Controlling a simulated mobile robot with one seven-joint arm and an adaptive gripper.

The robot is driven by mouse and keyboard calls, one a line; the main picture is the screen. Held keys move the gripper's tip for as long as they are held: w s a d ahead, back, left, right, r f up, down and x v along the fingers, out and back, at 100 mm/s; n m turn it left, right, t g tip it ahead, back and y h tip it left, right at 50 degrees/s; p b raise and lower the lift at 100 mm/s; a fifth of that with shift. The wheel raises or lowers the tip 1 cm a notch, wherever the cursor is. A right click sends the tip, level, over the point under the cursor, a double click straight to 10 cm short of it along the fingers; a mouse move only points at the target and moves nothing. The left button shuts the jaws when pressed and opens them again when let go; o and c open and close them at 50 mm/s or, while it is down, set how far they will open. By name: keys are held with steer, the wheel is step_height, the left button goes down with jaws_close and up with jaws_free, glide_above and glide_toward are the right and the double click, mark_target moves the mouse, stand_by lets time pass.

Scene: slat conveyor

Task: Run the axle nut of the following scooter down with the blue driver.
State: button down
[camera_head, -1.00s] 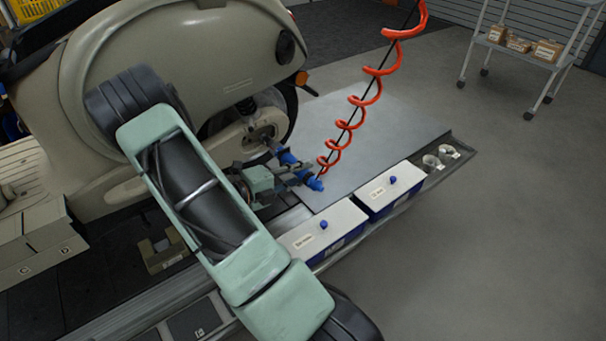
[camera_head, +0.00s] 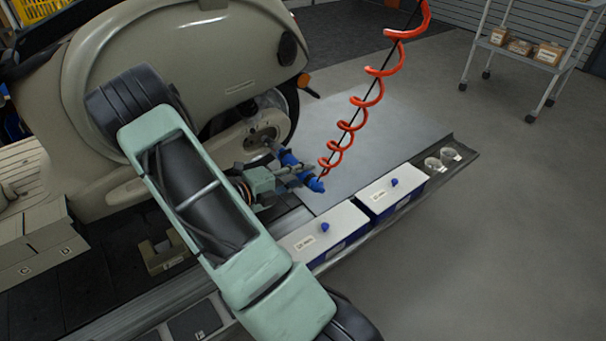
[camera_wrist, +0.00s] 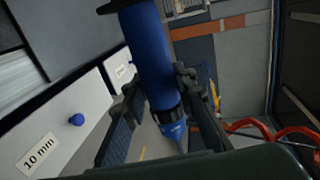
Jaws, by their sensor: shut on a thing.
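The grey-beige scooter (camera_head: 180,60) stands on the conveyor at the left, its wheel hub (camera_head: 262,133) facing my arm. My gripper (camera_head: 290,170) is shut on the blue driver (camera_head: 288,158), beside the hub. The driver's front end points at the hub; I cannot tell whether it touches the axle nut, which is too small or hidden. The driver's blue rear end (camera_head: 316,185) sticks out on the near side, where the red coiled hose hangs. In the wrist view the blue body (camera_wrist: 152,55) lies between the fingers (camera_wrist: 160,105).
Two white-lidded blue bins (camera_head: 325,240) (camera_head: 378,196) with blue knobs stand along the near edge; one lid reads 10 mm (camera_wrist: 38,155). Two small cups (camera_head: 433,163) (camera_head: 450,154) sit beyond. The red coiled hose (camera_head: 352,125) hangs close by. A shelf cart (camera_head: 530,60) stands far right.

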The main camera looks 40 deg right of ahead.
mark_target(311, 187)
steer(key=shift+w+b, duration=0.75)
steer(key=shift+w, duration=0.4)
stand_by(1.7)
steer(key=shift+s+b, duration=0.3)
steer(key=shift+b, duration=0.1)
stand_by(0.9)
steer(key=shift+s, duration=0.65)
stand_by(0.5)
steer(key=shift+s+a+b, duration=0.15)
steer(key=shift+s+b, duration=0.05)
steer(key=shift+s, duration=1.15)
steer(key=shift+s+a+b, duration=0.15)
steer(key=shift+s, duration=1.35)
